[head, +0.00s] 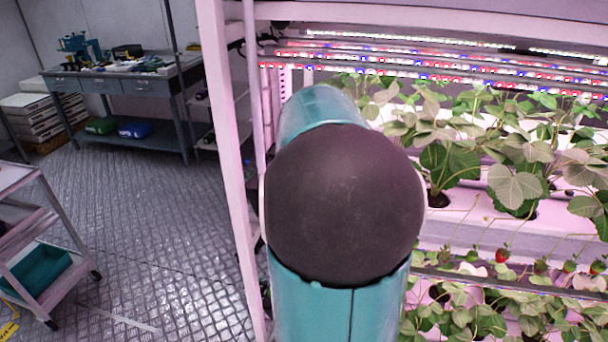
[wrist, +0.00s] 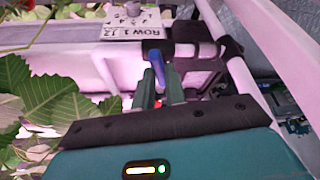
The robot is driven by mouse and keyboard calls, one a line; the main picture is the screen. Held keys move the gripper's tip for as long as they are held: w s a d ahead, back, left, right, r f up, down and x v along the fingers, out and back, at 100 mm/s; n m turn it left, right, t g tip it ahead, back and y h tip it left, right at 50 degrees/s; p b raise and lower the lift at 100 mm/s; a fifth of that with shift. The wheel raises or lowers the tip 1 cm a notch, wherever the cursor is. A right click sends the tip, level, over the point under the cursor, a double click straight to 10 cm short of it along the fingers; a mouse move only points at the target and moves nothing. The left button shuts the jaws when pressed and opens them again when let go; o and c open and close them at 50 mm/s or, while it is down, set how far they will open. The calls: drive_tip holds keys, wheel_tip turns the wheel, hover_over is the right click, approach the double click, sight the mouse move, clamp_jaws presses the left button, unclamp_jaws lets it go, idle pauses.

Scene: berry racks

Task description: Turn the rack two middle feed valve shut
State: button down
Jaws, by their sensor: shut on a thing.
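In the wrist view, the blue valve handle (wrist: 157,66) sticks out from a dark fitting (wrist: 158,47) at the end of a pale rack channel. My gripper (wrist: 161,82) has its two green fingers on either side of the handle and is shut on it. The handle's lower part is hidden between the fingers. A white label plate (wrist: 130,31) with "ROW 1" and further marks sits just beside the fitting. In the head view my own arm hides the gripper and the valve.
Strawberry plants (head: 515,175) and lit lamp bars (head: 430,65) fill the rack on the right. A pink rack post (head: 226,150) stands left of my arm. A workbench (head: 125,85) and a trolley (head: 35,240) stand farther left, with open metal floor (head: 150,200) between.

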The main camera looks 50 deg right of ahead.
drive_tip(key=shift+w+a+m+g, duration=0.1)
drive_tip(key=shift+m+g, duration=0.5)
drive_tip(key=shift+m, duration=1)
drive_tip(key=c, duration=1.4)
unclamp_jaws()
drive_tip(key=shift+c, duration=0.2)
drive_tip(key=v, duration=1.3)
drive_tip(key=shift+a+r, duration=0.3)
drive_tip(key=shift+a, duration=0.15)
